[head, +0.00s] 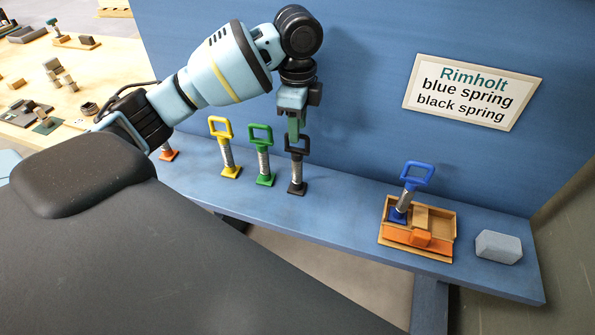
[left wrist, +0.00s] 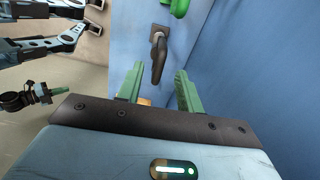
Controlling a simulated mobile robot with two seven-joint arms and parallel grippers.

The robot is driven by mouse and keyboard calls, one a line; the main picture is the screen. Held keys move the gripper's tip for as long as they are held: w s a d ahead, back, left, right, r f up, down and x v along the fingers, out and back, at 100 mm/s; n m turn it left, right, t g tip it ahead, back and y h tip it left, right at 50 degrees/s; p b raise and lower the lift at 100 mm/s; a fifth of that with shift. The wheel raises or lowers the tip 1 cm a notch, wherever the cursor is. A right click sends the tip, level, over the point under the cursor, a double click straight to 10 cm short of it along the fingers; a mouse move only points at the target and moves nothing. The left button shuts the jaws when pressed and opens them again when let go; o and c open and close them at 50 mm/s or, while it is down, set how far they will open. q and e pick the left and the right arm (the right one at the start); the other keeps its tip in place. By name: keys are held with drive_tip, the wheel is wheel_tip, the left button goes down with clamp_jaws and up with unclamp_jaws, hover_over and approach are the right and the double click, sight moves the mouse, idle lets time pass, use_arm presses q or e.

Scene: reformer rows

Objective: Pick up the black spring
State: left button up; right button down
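The black spring (head: 297,171) stands upright on the blue shelf, with a square handle on top, a silver coil and a dark base. It is the rightmost of the row. My left gripper (head: 294,132) points down at its handle from above. In the left wrist view, the green fingers (left wrist: 159,73) are apart, and the black handle (left wrist: 157,68) shows in line with the gap between them. I cannot tell whether the fingertips touch it. A dark part with a green tip at the left of that view looks like my right gripper (left wrist: 48,93); its opening is unclear.
Green (head: 264,162), yellow (head: 229,155) and orange (head: 167,154) springs stand left of the black one. A blue spring (head: 405,190) stands in a wooden tray (head: 440,222) with an orange block. A grey block (head: 498,247) lies right. A blue wall with a sign (head: 470,92) rises behind.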

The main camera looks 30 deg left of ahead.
sight(297, 149)
use_arm(q)
wheel_tip(297, 149, down, 5)
drive_tip(key=shift+s+r, duration=0.1)
drive_tip(key=shift+s, duration=0.05)
drive_tip(key=shift+c, duration=0.3)
clamp_jaws()
